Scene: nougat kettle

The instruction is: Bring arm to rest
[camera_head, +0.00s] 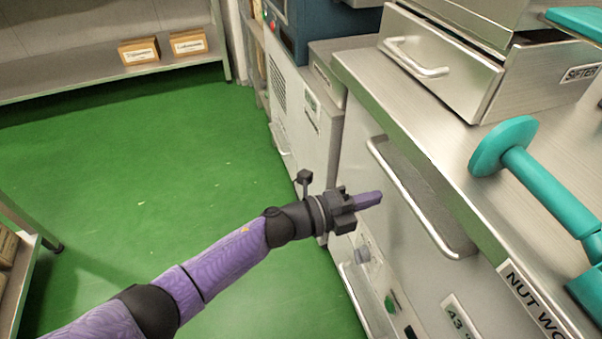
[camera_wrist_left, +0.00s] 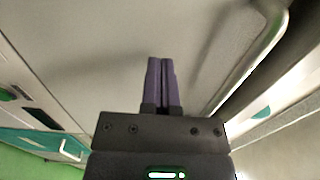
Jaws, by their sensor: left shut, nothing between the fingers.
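My left arm, purple with black joints, comes in from the lower left in the head view. Its gripper (camera_head: 368,199) is in front of the metal cabinet face, left of and a little below the long bar handle (camera_head: 420,207). In the left wrist view the two purple fingers of the left gripper (camera_wrist_left: 161,82) lie together, shut, with nothing between them. The bar handle (camera_wrist_left: 250,62) runs along the right side there, apart from the fingers. My right gripper is not in view.
The steel worktop (camera_head: 440,110) bears a sifter box with a drawer (camera_head: 440,70) and a teal handled tool (camera_head: 545,185). A shelf with two small cartons (camera_head: 138,51) stands at the back left. The green floor (camera_head: 130,170) left of the cabinets is clear.

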